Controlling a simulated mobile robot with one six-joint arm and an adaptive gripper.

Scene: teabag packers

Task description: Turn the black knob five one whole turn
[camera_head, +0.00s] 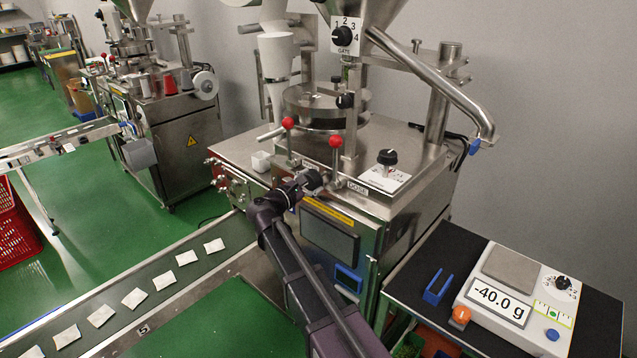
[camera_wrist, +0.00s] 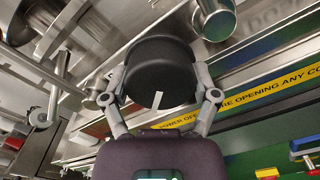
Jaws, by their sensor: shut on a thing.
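A large round black knob (camera_wrist: 155,68) with a white pointer mark fills the upper middle of the wrist view. The mark lies at the knob's lower edge in that picture. My gripper (camera_wrist: 160,85) is shut on the knob, one grey finger against each side. In the head view my gripper (camera_head: 311,180) is at the front top edge of the steel packing machine (camera_head: 413,207), left of the DOSE label. The held knob is mostly hidden there. I cannot read a number five beside it.
Two red ball levers (camera_head: 336,141) stand just behind my gripper. Another black knob (camera_head: 387,156) sits on the machine top, and a gate knob (camera_head: 342,36) is above. A conveyor (camera_head: 215,265) with teabags runs left; a scale (camera_head: 515,300) reading -40.0 g stands right.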

